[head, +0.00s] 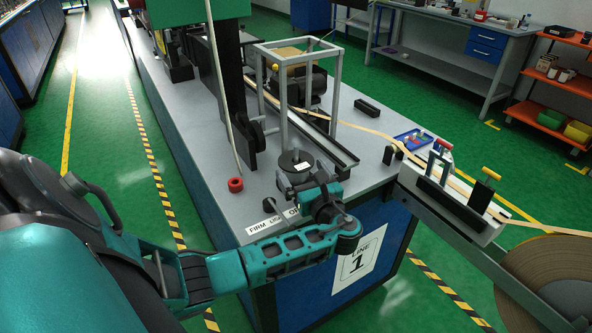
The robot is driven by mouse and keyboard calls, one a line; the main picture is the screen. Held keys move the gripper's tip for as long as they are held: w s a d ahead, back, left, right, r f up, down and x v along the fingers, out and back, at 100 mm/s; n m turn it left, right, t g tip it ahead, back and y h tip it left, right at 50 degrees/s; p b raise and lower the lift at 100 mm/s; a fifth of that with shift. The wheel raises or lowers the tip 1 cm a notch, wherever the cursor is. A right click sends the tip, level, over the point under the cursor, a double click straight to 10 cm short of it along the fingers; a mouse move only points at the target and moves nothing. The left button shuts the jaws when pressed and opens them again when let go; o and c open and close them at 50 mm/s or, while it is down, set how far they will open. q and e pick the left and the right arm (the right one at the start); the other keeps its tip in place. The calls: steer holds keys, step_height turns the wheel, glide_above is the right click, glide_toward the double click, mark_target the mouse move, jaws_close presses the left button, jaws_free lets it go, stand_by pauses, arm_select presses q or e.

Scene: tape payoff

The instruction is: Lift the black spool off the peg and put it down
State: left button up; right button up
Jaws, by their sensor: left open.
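The black spool (294,158) shows as a dark round disc near the front of the grey bench, with a small white patch at its front edge. My left gripper (308,187) is open just in front of and below the disc, at the end of my teal arm. The wrist and gripper hide the spool's lower part and the peg under it. I cannot tell whether the fingers are around the spool or touching it. My right gripper is not in view.
A metal frame (284,91) and a dark rail (333,147) stand close behind. Label strips lie at the front edge. A large tape reel (549,276) stands at the right.

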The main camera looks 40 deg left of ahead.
mark_target(298, 164)
arm_select(q)
steer(key=x, duration=0.5)
steer(key=shift+w+a+r, duration=0.1)
steer(key=shift+w+a, duration=0.05)
steer(key=c, duration=1)
steer(key=shift+r, duration=0.1)
step_height(298, 164, up, 20)
stand_by(0.4)
